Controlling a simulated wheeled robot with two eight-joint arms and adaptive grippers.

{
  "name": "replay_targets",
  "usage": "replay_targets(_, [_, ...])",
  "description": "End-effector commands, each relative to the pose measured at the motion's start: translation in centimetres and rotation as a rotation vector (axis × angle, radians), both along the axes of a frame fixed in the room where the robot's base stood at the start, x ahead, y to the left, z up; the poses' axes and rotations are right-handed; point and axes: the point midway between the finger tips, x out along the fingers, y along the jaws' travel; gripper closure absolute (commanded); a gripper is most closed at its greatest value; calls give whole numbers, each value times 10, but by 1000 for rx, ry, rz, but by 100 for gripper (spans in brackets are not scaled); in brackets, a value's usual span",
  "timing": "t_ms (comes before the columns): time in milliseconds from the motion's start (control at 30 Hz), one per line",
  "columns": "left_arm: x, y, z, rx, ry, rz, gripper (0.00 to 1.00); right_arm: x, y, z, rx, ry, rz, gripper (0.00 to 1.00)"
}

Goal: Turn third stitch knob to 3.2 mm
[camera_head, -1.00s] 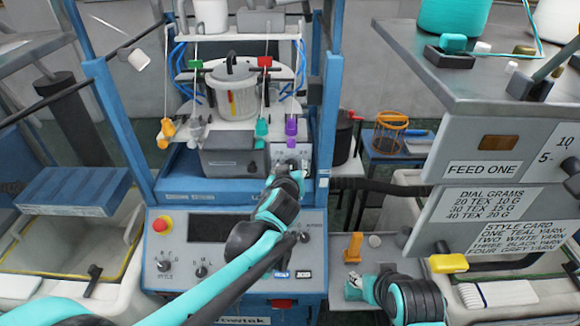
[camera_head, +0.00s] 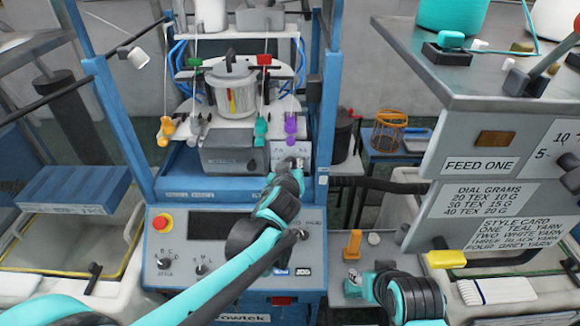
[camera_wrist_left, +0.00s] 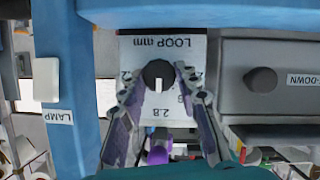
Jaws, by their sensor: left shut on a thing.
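The stitch knob (camera_wrist_left: 158,74) is a round black knob with a white pointer mark on a white plate lettered "LOOP mm" (camera_wrist_left: 190,44), upside down in the left wrist view. Its pointer faces down in that picture, toward the "2.8" mark. Other scale figures are partly hidden by the fingers. My left gripper (camera_wrist_left: 159,82) has a finger on each side of the knob and is shut on it. In the head view my left gripper (camera_head: 296,164) reaches the plate (camera_head: 283,149) and hides the knob. My right gripper (camera_head: 360,282) is low on the right; its fingers are too small to read.
A grey box with a black "DOWN" knob (camera_wrist_left: 260,80) sits beside the plate. A blue frame post (camera_wrist_left: 68,90) with a "LAMP" label stands on the other side. A purple yarn carrier (camera_head: 290,125) hangs just above my left gripper. A red button (camera_head: 161,222) is on the lower panel.

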Motion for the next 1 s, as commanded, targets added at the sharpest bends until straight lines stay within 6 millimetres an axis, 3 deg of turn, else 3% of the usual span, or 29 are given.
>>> replay_targets(367, [2, -3, 2, 128, -3, -3, 97, 0, 0, 2, 0, 0, 0, 58])
replay_targets(1000, [1, -8, -1, 721, -4, -2, 97, 0, 0, -6, 0, 0, 0, 58])
